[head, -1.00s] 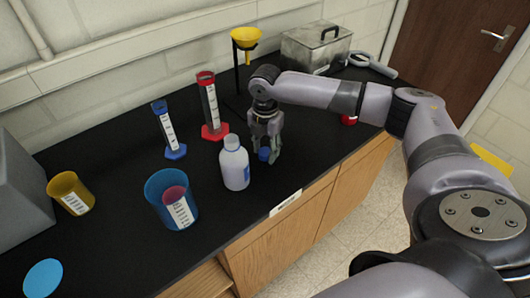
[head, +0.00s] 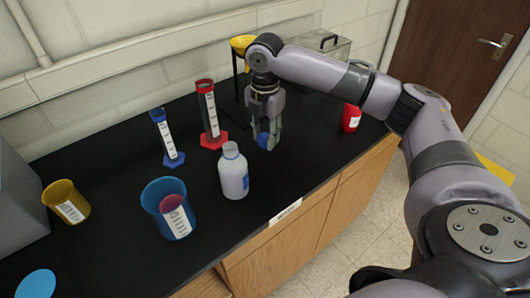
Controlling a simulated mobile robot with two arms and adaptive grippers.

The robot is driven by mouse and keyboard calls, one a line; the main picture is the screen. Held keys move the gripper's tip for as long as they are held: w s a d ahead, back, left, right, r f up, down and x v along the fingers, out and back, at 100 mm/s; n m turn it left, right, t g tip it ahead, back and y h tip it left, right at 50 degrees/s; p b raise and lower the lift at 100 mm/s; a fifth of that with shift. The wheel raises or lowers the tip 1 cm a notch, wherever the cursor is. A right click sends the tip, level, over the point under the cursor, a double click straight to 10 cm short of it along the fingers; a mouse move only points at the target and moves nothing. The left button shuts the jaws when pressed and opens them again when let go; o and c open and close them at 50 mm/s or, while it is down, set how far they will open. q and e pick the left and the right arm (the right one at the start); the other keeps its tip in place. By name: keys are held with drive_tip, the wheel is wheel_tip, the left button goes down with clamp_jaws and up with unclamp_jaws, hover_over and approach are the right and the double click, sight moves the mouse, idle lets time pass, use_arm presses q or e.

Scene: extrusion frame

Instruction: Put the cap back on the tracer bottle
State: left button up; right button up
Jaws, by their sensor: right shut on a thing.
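The tracer bottle (head: 233,175) stands upright and uncapped on the black bench, white with a narrow neck and a blue band near its top. My right gripper (head: 264,138) points down to the right of and behind the bottle, apart from it. It is shut on the blue cap (head: 262,139), which shows low between its fingers, raised off the bench. My left gripper is not in view.
Behind the bottle stand a red-based cylinder (head: 211,120) and a blue-based cylinder (head: 167,138). The front edge is close.

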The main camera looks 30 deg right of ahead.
sight(265, 137)
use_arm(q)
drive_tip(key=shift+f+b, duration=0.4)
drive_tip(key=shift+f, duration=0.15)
use_arm(e)
wheel_tip(265, 137, up, 11)
drive_tip(key=shift+r, duration=0.2)
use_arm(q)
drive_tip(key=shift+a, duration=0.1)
